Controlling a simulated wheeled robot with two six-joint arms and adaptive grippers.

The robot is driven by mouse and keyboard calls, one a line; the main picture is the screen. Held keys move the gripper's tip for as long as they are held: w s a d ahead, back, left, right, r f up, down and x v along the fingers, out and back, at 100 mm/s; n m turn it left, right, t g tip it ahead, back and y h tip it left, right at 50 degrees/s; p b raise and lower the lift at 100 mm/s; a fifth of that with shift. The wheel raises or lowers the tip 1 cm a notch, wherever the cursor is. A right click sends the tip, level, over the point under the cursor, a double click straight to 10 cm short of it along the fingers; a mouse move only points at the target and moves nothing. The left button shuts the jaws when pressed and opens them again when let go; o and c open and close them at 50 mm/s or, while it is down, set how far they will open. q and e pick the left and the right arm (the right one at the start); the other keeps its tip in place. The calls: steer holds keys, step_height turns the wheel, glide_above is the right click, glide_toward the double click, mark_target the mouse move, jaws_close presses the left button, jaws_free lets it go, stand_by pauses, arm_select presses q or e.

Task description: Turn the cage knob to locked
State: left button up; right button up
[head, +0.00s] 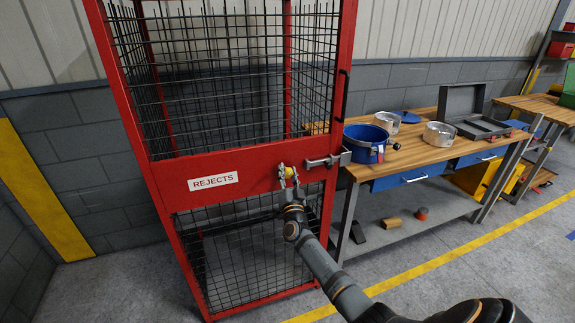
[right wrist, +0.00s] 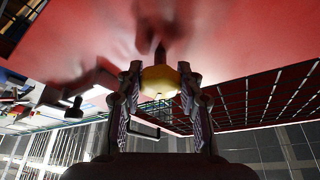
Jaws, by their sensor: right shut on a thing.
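The red cage (head: 165,168) with black mesh and a REJECTS label stands at centre left, its door panel facing me. The yellow cage knob (head: 289,172) sits on the red middle panel, right of the label. It also shows in the right wrist view (right wrist: 160,80), between the two fingers. My right gripper (head: 289,181) is shut on the knob, its fingers on either side; the right wrist view shows it too (right wrist: 161,98). A grey latch (head: 325,160) lies across the cage's right edge, beside the knob. My left gripper is not in view.
A wooden workbench (head: 425,150) stands right of the cage, with a blue pot (head: 366,142), metal pots and an open grey case (head: 475,112). Its lower shelf is close to my right arm. The floor left of the cage is clear.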

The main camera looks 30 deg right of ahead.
steer(key=m+g+p, duration=0.1)
steer(key=m, duration=0.1)
steer(key=m+h+p, duration=0.1)
steer(key=m+p, duration=0.1)
steer(key=m+g+p, duration=0.1)
steer(key=m+p, duration=0.1)
steer(key=shift+r+m+g, duration=0.25)
steer(key=shift+m+g, duration=0.05)
steer(key=shift+m, duration=0.1)
steer(key=shift+f+m+g+p, duration=0.15)
steer(key=shift+m+g+p, duration=0.2)
steer(key=shift+m+p, duration=0.6)
steer(key=shift+f+m+g+p, duration=0.1)
steer(key=shift+m+g+p, duration=0.25)
steer(key=shift+m+p, duration=0.6)
steer(key=o, duration=1.2)
steer(key=shift+h, duration=0.3)
steer(key=v, duration=1.2)
